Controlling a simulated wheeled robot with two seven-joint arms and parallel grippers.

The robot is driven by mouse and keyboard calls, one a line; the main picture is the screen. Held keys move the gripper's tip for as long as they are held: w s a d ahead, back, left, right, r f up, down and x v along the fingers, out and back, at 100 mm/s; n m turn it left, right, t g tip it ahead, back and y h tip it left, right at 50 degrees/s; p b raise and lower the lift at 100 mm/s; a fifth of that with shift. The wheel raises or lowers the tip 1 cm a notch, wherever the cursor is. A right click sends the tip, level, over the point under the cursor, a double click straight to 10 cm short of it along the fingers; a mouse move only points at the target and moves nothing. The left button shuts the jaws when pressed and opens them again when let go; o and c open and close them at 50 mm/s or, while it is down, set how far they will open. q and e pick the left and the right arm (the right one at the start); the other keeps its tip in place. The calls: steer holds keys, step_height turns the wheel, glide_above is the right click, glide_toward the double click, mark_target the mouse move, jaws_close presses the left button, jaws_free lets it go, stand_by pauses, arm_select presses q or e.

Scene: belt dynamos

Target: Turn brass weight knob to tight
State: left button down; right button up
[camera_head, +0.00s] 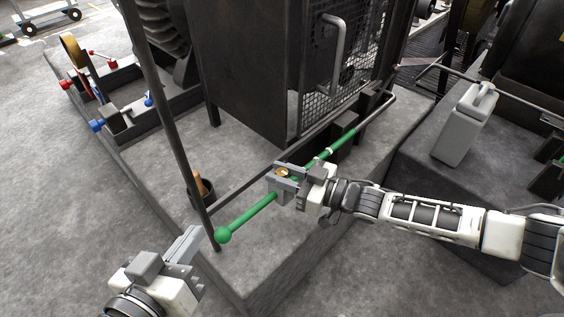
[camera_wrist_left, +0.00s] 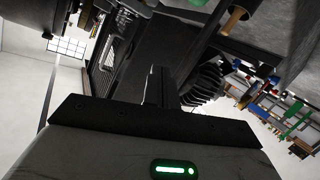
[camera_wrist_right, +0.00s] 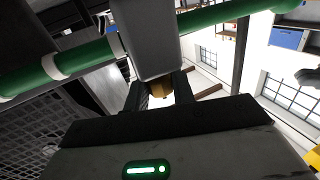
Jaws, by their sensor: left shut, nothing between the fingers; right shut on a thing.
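A brass knob (camera_head: 283,172) sits at a grey block weight (camera_head: 285,184) on a green rod (camera_head: 250,216) with a ball end and white bands. My right gripper (camera_head: 290,178) is shut on the brass knob, its fingers on either side. In the right wrist view the brass knob (camera_wrist_right: 160,88) shows partly between the dark fingers, below the grey weight (camera_wrist_right: 145,40). How far the knob is turned cannot be told. My left gripper (camera_head: 188,242) is shut and empty, left of the rod's ball end and apart from it.
A dark upright post (camera_head: 170,120) stands just beyond the left gripper. A dark machine cabinet with a mesh side (camera_head: 240,70) stands on the concrete plinth. A cup with a wooden handle (camera_head: 200,188) is by the post. A grey canister (camera_head: 465,125) stands at right.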

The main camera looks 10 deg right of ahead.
arm_select(q)
steer(key=shift+s+a+f+m+g+y+p, duration=0.1)
steer(key=shift+a+f+m+g+y+p, duration=0.25)
steer(key=shift+p, duration=0.3)
arm_select(e)
steer(key=shift+m+t+h, duration=0.6)
steer(key=shift+m+t, duration=0.1)
steer(key=o, duration=1)
steer(key=shift+c, duration=0.2)
arm_select(q)
steer(key=shift+r, duration=0.1)
